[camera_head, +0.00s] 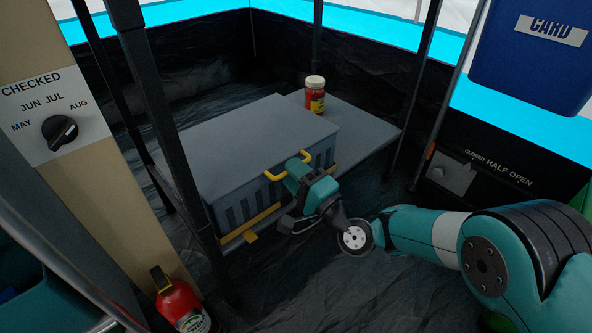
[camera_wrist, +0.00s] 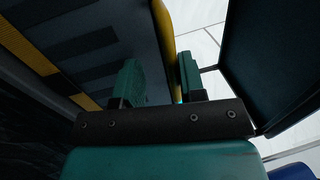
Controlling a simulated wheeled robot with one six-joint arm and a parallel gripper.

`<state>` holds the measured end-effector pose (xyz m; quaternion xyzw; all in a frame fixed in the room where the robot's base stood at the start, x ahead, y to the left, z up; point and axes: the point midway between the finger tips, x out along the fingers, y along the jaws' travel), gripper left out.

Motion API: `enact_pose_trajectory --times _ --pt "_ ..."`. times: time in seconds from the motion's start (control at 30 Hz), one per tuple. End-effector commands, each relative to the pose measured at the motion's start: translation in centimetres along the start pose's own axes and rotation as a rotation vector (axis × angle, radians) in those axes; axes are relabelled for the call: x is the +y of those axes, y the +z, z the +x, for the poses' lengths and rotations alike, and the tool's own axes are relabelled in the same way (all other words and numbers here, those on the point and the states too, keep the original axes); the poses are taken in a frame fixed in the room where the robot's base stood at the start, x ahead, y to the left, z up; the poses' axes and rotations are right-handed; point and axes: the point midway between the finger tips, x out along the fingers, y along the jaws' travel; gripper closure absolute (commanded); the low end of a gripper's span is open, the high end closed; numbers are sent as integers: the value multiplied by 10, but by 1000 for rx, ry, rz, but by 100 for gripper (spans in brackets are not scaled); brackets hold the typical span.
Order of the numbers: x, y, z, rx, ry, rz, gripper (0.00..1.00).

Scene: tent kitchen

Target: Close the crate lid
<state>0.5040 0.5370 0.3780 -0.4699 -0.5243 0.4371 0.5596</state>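The grey crate (camera_head: 240,208) with slotted walls stands left of centre in the head view. Its flat grey lid (camera_head: 235,140) lies over the top, and I see no clear gap along the front edge. A yellow handle (camera_head: 272,177) projects at the front edge; a yellow piece also shows in the wrist view (camera_wrist: 162,22). My gripper (camera_head: 293,172) is at this handle. In the wrist view its two fingers (camera_wrist: 160,80) stand apart, with the yellow piece running between and behind them. Whether they touch it is unclear.
A red jar with a pale cap (camera_head: 315,95) stands on a grey surface (camera_head: 365,135) behind the crate. Dark posts stand left and right of it. A red bottle (camera_head: 183,308) is at lower left. A blue box (camera_head: 530,60) is at upper right.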

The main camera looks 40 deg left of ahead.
Motion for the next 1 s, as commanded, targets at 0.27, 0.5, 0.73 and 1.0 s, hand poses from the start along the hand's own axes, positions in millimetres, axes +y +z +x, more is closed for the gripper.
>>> enact_pose_trajectory --times 0.27,0.5,0.73,1.0 --pt "-2 -2 0 3 -4 0 65" --pt "-4 -2 -1 3 -7 0 65" --pt "-6 -3 -27 5 -2 4 65" --pt "-11 -3 -62 3 -5 0 65"
